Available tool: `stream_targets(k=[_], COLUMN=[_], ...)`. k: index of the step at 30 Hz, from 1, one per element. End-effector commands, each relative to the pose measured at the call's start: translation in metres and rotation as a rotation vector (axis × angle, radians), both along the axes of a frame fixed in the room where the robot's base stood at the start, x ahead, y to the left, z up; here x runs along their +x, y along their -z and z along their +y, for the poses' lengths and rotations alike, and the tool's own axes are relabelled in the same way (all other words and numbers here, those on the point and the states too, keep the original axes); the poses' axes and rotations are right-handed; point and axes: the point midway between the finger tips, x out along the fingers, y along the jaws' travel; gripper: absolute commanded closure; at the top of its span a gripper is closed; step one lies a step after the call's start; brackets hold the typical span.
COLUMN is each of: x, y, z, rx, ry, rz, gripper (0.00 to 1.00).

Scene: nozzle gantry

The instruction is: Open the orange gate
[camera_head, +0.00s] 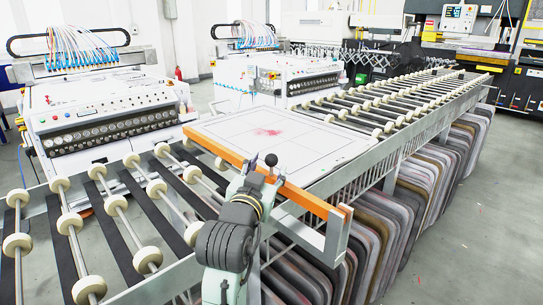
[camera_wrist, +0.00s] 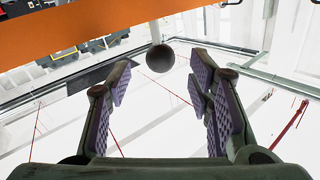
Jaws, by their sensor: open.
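The orange gate (camera_head: 222,150) is a long bar lying across the roller conveyor, at the front edge of a white panel (camera_head: 290,133). A black ball knob (camera_head: 271,159) stands up near the middle of the bar. In the wrist view the orange gate (camera_wrist: 90,25) crosses the top. The dark knob (camera_wrist: 160,58) shows just beyond and between the fingertips. My gripper (camera_wrist: 161,75) is open, with purple ridged pads on either side and nothing held. I cannot tell whether the knob is within the fingers' reach.
Rollers with cream wheels (camera_head: 115,200) run in front of the gate, and more lie behind the panel. A metal bracket (camera_head: 337,235) stands at the bar's right end. White machines (camera_head: 105,115) line the left. Rounded panels (camera_head: 385,215) hang beneath the conveyor.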

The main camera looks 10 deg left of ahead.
Motion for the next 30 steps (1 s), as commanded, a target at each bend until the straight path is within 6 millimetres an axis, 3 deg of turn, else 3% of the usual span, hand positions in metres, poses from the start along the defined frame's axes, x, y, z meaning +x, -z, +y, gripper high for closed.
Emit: stream_targets(k=[4, 10, 20, 30], x=[0.027, 0.046, 0.05, 0.049], y=[-0.002, -0.001, 0.0, -0.001], z=[0.0, 0.0, 0.001, 0.001], rx=[-0.001, -0.001, 0.0, 0.0], ry=[0.001, -0.001, -0.002, -0.002], rz=[0.002, -0.001, -0.002, -0.002], gripper=[0.53, 0.53, 0.53, 0.75])
